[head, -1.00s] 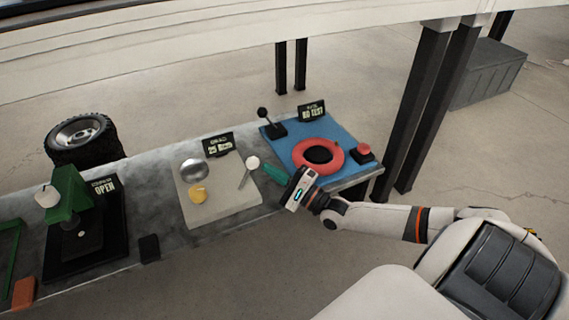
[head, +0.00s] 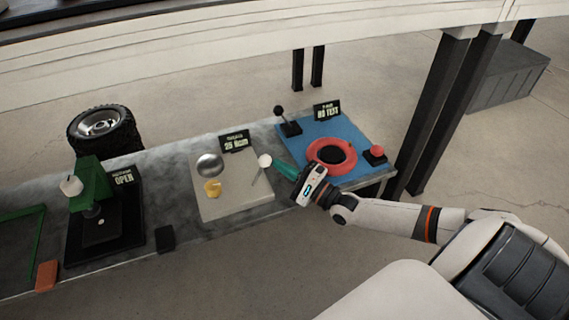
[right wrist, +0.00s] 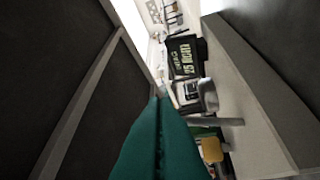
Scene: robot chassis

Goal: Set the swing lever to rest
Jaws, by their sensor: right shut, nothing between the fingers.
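A lever with a white ball knob (head: 264,161) and thin grey rod stands tilted on the beige board (head: 237,204), knob up and to the right. I take it as the swing lever. My right gripper (head: 275,164) has shut teal fingers, with nothing between them. Their tips are just right of the knob; I cannot tell whether they touch it. In the right wrist view the shut fingers (right wrist: 160,110) fill the lower middle and point towards the board's parts. My left gripper is out of view.
The board also bears a silver dome (head: 209,165), a yellow knob (head: 212,188) and a black sign (head: 234,142). To the right is a blue board (head: 352,128) with a black-knobbed lever (head: 286,121), red ring (head: 331,171) and red button (head: 376,151). A green device (head: 91,184) stands left.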

